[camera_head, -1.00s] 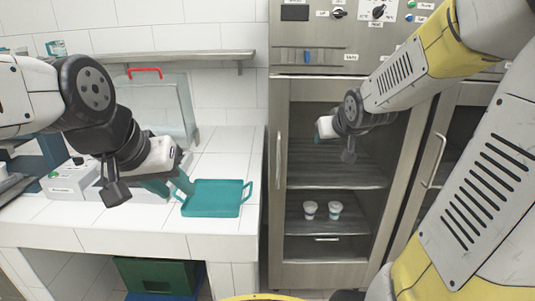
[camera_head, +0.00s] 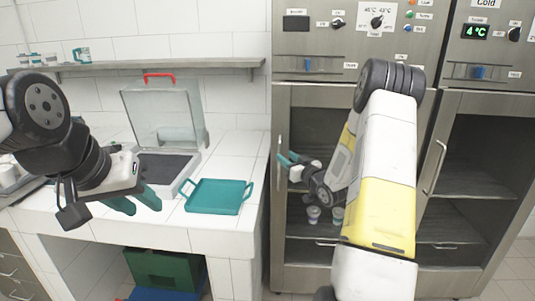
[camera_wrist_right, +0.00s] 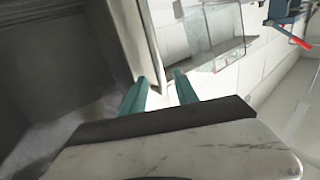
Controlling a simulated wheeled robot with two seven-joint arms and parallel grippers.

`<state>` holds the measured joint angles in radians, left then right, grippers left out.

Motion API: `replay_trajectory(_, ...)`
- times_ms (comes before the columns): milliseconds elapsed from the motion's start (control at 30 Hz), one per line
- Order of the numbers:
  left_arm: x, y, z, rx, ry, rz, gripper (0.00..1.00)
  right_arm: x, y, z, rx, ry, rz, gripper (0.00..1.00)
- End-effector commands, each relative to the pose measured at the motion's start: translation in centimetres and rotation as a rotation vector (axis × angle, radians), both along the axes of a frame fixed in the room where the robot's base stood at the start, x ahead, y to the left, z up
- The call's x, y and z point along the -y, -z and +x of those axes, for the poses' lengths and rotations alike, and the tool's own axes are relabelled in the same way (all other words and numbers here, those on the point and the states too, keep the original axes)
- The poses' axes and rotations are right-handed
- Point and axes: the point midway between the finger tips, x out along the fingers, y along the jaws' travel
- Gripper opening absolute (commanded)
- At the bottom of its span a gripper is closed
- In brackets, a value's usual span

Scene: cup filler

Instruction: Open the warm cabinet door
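The warm cabinet (camera_head: 345,85) is the steel unit with the warm temperature dial, and its glass door is shut. The door's upright bar handle (camera_head: 279,150) is at the door's left edge. My right gripper (camera_head: 286,158) is open at the handle, its teal fingers apart. In the right wrist view, a metal bar (camera_wrist_right: 154,50) reaches down between the two fingers; I cannot tell whether they touch it. My left gripper (camera_head: 137,204) is open and empty above the counter's front edge.
A teal tray (camera_head: 218,197) and a clear-lidded box with a red handle (camera_head: 160,77) are on the white counter (camera_head: 235,150). Small cups (camera_head: 314,215) stand inside the warm cabinet. A cold cabinet (camera_head: 480,130) is to the right. A shelf (camera_head: 160,66) runs above the counter.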

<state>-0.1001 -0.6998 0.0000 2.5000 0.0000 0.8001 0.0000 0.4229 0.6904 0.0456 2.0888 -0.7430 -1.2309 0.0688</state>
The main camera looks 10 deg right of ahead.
Motion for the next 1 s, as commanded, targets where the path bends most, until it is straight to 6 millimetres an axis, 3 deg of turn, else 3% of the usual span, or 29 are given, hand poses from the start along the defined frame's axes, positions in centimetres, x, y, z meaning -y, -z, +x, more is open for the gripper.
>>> replay_trajectory(300,0.0,0.0,0.0,0.0,0.0,0.0,0.36,-1.5,0.0,4.5,-0.001,-0.001,-0.001,0.36)
replay_trajectory(667,0.0,0.0,0.0,0.0,0.0,0.0,0.36,-1.7,0.0,5.3,-0.002,0.001,-0.001,0.36)
replay_trajectory(700,0.0,0.0,0.0,0.0,0.0,0.0,0.36,-1.7,0.0,5.3,-0.002,0.001,-0.001,0.34)
replay_trajectory(867,0.0,0.0,0.0,0.0,0.0,0.0,0.36,-1.7,0.0,5.3,-0.002,0.001,-0.001,0.03)
replay_trajectory(1000,0.0,0.0,0.0,0.0,0.0,0.0,0.36,-1.7,0.0,5.3,-0.002,0.001,-0.002,0.0)
